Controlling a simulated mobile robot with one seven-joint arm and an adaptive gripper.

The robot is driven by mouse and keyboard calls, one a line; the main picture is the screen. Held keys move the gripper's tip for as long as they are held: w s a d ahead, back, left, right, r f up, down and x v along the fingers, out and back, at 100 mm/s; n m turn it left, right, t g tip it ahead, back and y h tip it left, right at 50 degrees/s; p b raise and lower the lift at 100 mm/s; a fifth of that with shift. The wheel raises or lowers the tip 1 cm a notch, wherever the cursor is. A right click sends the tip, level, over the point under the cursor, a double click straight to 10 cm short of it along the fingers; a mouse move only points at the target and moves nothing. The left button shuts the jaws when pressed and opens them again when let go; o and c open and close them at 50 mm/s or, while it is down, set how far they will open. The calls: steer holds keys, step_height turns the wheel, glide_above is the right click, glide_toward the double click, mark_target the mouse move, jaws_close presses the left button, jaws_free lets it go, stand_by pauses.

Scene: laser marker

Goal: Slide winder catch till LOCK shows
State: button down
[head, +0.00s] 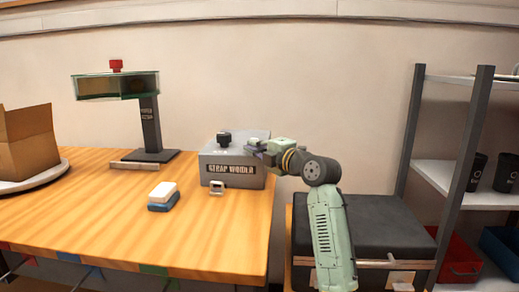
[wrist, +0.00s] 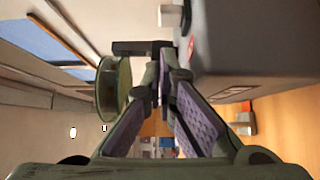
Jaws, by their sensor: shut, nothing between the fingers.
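The strap winder (head: 215,155) is a grey box with a dark "STRAP WINDER" label on its front and a black knob (head: 224,138) on top. A small pale metal piece (head: 217,187) is at its lower front. My gripper (head: 254,145) is at the winder's top right edge, its fingers shut and empty. In the wrist view the shut fingertips (wrist: 163,72) lie close beside the grey housing (wrist: 255,45), near a dark bar (wrist: 142,47) and a red mark (wrist: 190,47). I cannot tell whether they touch. I cannot make out the catch clearly, and no LOCK lettering is legible.
On the wooden table (head: 110,225) are a blue-and-white block (head: 162,195), a stand with a glass-sided head and red knob (head: 116,66), and an open carton (head: 28,150) on a round plate. A black case (head: 370,225) and shelving (head: 455,170) stand right. The table front is mostly clear.

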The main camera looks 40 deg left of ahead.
steer(key=b+v, duration=0.2)
steer(key=v, duration=0.8)
steer(key=shift+s+d, duration=0.15)
steer(key=shift+s, duration=0.2)
